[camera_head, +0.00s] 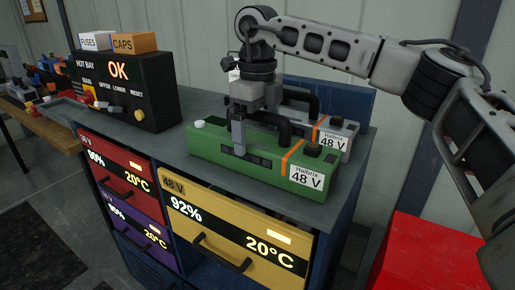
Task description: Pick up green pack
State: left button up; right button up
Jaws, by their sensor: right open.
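The green pack (215,146) lies on the grey top of the cabinet (172,140), near its front edge. It has an orange stripe, a white "Halbrix 48 V" label and a black handle (284,127) on top. My right gripper (238,135) points down over the pack, at the left part of the handle. It is open, and its near finger shows in front of the pack's top. The far finger is mostly hidden, so I cannot tell whether it touches the handle. My left gripper is out of view.
A grey 48 V pack (345,134) with a black handle stands close behind the green one. A black control box (125,91) reading "OK" carries bins marked fuses (96,41) and caps (134,42). A red box (425,255) is at lower right.

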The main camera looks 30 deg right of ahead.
jog(key=shift+f, duration=0.45)
jog(key=c, duration=1.6)
jog(key=shift+w+r, duration=0.15)
jog(key=shift+r, duration=0.15)
jog(key=c, duration=0.4)
